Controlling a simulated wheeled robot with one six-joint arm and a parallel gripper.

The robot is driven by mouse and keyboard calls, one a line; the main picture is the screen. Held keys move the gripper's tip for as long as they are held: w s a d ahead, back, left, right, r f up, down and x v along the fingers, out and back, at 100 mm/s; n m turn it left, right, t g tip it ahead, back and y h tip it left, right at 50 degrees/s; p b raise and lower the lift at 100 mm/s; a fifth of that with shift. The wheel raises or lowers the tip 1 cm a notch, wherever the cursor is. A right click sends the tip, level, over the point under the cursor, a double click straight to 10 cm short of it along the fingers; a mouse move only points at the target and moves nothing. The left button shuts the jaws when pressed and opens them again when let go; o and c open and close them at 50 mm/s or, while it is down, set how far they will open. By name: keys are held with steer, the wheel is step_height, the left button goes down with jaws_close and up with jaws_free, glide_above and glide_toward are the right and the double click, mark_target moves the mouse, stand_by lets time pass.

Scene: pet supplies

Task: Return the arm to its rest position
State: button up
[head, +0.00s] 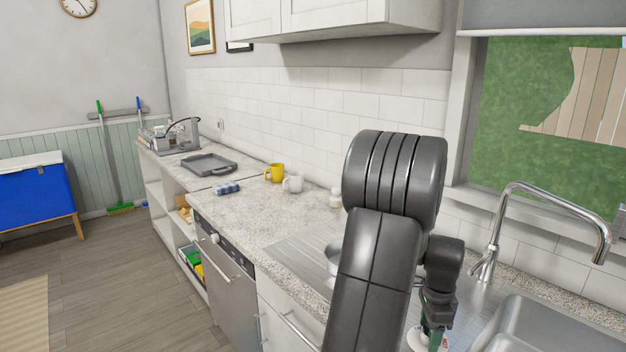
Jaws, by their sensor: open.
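My dark grey arm (376,270) rises in the front right of the head view, bent at a large ribbed joint, with its wrist behind it on the right. My gripper (436,318) points down over the sink's draining area and is small and partly hidden by the arm. It is open. A green and white item (436,340) shows just below it at the bottom edge. I cannot tell whether the fingers touch that item.
The steel sink (560,335) and tall curved tap (493,225) stand close on the right. A metal bowl (333,258) sits partly behind my arm. Mugs (275,173), a blue pack (227,188) and a grey tray (209,163) stand along the counter (240,210).

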step_height(320, 180, up, 11)
stand_by(0.4)
steer(key=shift+f, duration=0.15)
